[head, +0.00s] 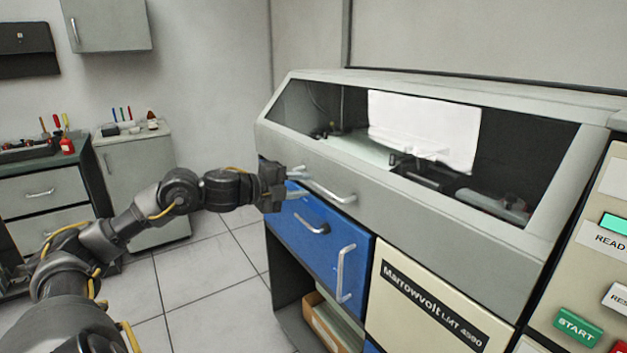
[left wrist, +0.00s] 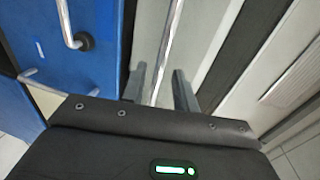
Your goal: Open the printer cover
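The printer cover (head: 410,192) is a grey slanted hood with a wide window, and it looks closed. Its silver bar handle (head: 334,193) runs along the cover's lower front edge. My left gripper (head: 298,182) is at the left end of this handle, with its fingers apart. In the left wrist view the handle bar (left wrist: 168,50) runs into the gap between the two fingertips (left wrist: 160,84), with space visible beside it. I cannot tell whether either finger touches the bar. My right gripper is in neither view.
Below the cover are a blue panel (head: 292,242) with two more handles and a cream panel (head: 420,305). A control panel with a green START button (head: 577,327) stands at the right. Open tiled floor (head: 205,275) lies left of the printer.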

